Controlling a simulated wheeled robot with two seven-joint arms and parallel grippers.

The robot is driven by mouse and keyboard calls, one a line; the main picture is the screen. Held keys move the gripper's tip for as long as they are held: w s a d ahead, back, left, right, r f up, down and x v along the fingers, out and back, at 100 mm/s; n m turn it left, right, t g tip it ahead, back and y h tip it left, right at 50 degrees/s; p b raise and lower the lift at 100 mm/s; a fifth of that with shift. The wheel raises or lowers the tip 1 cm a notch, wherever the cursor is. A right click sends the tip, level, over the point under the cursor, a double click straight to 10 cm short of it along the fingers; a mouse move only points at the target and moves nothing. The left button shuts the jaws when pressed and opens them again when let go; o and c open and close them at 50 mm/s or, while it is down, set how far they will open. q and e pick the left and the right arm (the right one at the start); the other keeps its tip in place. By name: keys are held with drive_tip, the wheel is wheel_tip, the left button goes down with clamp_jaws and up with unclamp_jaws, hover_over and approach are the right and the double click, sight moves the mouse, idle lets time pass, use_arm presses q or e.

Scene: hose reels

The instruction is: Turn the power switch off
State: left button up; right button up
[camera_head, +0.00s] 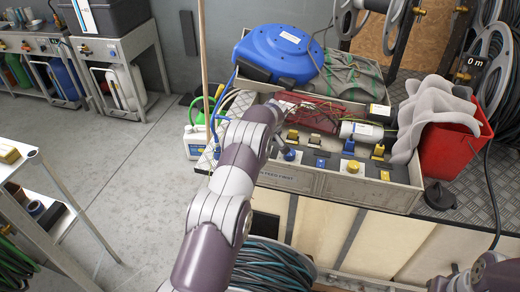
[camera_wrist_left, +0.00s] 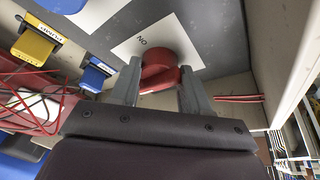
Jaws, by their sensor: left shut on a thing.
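The power switch is a red rotary knob (camera_wrist_left: 160,42) on a white plate marked "ON" (camera_wrist_left: 128,46), set in a grey panel in the left wrist view. My left gripper (camera_wrist_left: 160,82) has one finger on each side of the knob and is shut on it. The knob is hidden in that view. My right gripper is out of view; only part of my right arm shows at the lower right.
Yellow (camera_wrist_left: 35,44) and blue (camera_wrist_left: 95,74) labelled fittings sit beside the knob. A blue hose reel (camera_head: 280,55) stands behind the box. Red cables (camera_head: 318,112) lie inside.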

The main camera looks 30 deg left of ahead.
use_arm(q)
drive_tip(key=o, duration=0.9)
drive_tip(key=shift+w+a+r, duration=0.1)
drive_tip(key=shift+w+r, duration=0.1)
drive_tip(key=shift+r, duration=0.05)
drive_tip(key=shift+c, duration=0.2)
drive_tip(key=shift+o, duration=0.7)
drive_tip(key=shift+f, duration=0.2)
drive_tip(key=v, duration=1.2)
drive_tip(key=shift+r+b, duration=0.3)
drive_tip(key=shift+b, duration=0.05)
drive_tip(key=shift+s, duration=0.1)
drive_tip(key=s+d+r+m+h+p, duration=0.1)
drive_tip(key=s+d+r+m+p, duration=0.25)
drive_tip(key=s+d, duration=0.35)
drive_tip(key=s+d+r+m+h+p, duration=0.25)
drive_tip(key=s+d+m, duration=0.2)
drive_tip(key=s, duration=0.35)
drive_tip(key=s+d+m, duration=0.2)
drive_tip(key=s+d, duration=0.1)
drive_tip(key=s, duration=0.6)
drive_tip(key=s+d+m+p, duration=0.1)
drive_tip(key=s+d+m, duration=0.1)
drive_tip(key=s, duration=0.7)
drive_tip(key=shift+d+r+g, duration=0.35)
drive_tip(key=shift+r+g, duration=0.05)
drive_tip(key=shift+r, duration=0.1)
